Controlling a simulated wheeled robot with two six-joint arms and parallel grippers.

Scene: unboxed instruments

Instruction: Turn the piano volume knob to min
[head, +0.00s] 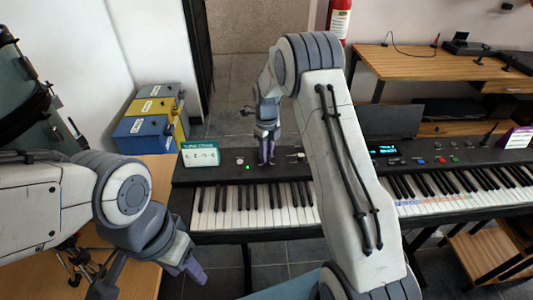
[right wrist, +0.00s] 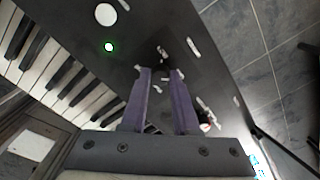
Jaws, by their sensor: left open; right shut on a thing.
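The piano (head: 225,180) stands in the middle of the head view, with a dark top panel above its keys. My right gripper (head: 266,163) reaches down to this panel, to the right of a green light (head: 248,168). In the right wrist view its two purple fingers (right wrist: 161,72) are shut on a small dark knob (right wrist: 162,55). The knob is mostly hidden, and its marking and setting cannot be read. A white round control (right wrist: 105,14) lies near the green light. My left gripper (head: 150,280) is open and empty at the lower left, over the wooden table edge.
A green-and-white sign (head: 200,154) stands at the panel's left end. A wooden desk (head: 430,66) stands behind.

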